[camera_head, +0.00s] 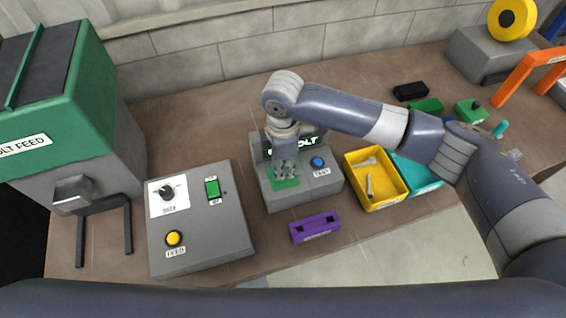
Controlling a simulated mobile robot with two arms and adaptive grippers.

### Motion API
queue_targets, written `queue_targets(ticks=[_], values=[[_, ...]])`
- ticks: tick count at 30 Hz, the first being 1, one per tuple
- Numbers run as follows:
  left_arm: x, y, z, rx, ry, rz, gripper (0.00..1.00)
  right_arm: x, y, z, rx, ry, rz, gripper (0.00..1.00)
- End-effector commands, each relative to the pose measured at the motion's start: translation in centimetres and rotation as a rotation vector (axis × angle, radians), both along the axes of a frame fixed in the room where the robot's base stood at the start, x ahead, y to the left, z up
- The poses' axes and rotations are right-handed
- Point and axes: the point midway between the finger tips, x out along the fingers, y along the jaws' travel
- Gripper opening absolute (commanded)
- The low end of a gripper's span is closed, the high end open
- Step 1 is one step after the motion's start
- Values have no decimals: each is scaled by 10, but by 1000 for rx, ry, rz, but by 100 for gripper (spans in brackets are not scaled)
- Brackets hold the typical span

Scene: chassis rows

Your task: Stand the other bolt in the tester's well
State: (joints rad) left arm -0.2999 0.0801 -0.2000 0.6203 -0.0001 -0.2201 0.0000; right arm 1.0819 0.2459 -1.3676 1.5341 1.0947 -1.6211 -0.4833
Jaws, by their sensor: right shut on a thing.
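The tester (328,187) is a grey box with a green pad (283,184) on its left, a blue button (318,162) on its right and a lit screen (305,145) behind. My right gripper (286,175) points down over the green pad and is shut. The thing in its jaws is too small and hidden to make out, probably a bolt. The well is hidden under the gripper. Two grey bolts, one (366,162) behind the other (369,187), are in the yellow bin (385,207) right of the tester. My left gripper is not in view.
A control box (222,239) with a dial, switch and yellow button stands left of the tester. Further left is the green bolt feeder (85,100). A purple block (315,228) lies in front of the tester. A teal bin (425,180) adjoins the yellow one.

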Motion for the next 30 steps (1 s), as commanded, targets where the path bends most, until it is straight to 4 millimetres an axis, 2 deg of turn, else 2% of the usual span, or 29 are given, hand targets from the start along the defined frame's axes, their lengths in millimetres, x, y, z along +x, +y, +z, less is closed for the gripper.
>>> queue_targets(ticks=[11, 12, 15, 25, 30], values=[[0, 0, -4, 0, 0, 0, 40, 0, 0, -12, 0, 1, 0, 0], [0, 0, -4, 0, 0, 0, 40, 0, 0, -12, 0, 0, 0, 22], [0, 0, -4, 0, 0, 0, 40, 0, 0, -11, 0, 0, 0, 41], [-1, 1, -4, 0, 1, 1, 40, 0, 0, -10, 0, 0, 0, 41], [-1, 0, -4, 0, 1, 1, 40, 1, 0, 7, 1, -3, 0, 41]])
